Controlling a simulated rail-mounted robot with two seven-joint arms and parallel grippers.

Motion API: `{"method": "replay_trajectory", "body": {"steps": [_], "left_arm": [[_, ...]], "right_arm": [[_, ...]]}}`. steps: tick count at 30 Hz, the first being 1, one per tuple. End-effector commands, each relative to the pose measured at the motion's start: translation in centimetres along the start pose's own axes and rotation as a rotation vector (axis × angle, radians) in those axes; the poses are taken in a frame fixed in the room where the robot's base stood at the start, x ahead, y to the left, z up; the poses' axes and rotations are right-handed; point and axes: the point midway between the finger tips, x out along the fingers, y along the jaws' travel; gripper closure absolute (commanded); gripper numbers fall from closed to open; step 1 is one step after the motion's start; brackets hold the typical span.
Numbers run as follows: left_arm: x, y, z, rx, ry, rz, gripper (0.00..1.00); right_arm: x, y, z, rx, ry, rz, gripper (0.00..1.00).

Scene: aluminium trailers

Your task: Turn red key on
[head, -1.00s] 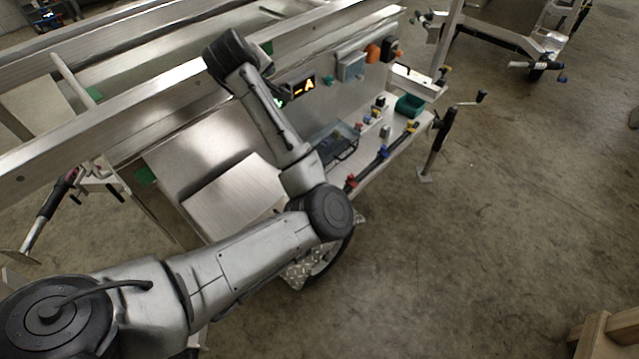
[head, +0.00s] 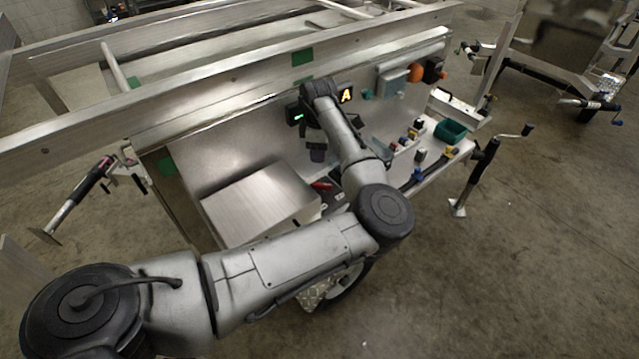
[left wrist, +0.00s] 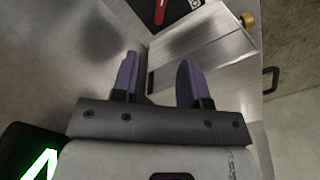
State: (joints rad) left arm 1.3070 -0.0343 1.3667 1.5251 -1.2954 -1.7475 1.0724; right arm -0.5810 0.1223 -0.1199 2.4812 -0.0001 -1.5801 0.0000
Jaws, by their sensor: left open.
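The red key (head: 322,185) lies on a dark plate on the trailer's work surface, to the right of a metal box. In the left wrist view the red key (left wrist: 160,12) shows at the top edge on a black plate with a white mark, partly cut off by the frame. My left gripper (head: 318,158) hangs by the trailer's panel, just above and behind the key in the head view. Its two purple fingers (left wrist: 158,60) are apart with nothing between them, and the key is beyond the fingertips. My right gripper is not in view.
The metal box (head: 258,203) stands left of the key. Small coloured parts and a green bin (head: 450,131) sit on the shelf to the right. A long rail (head: 230,75) runs above.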

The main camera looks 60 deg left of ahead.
Motion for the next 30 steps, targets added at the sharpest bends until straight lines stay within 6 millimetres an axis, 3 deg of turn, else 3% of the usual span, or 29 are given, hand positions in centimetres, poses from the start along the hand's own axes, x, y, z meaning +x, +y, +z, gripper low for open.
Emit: {"method": "replay_trajectory", "body": {"steps": [9,18,30], "left_arm": [[6.0,-0.1,0.0,0.002,0.0,-0.002,0.6],[10.8,0.0,0.0,0.002,-0.001,-0.001,0.6],[13.0,0.0,0.0,0.001,-0.001,0.001,0.6]], "right_arm": [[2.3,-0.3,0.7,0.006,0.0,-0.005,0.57],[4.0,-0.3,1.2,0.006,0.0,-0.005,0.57],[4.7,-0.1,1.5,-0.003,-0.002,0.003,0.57]]}}
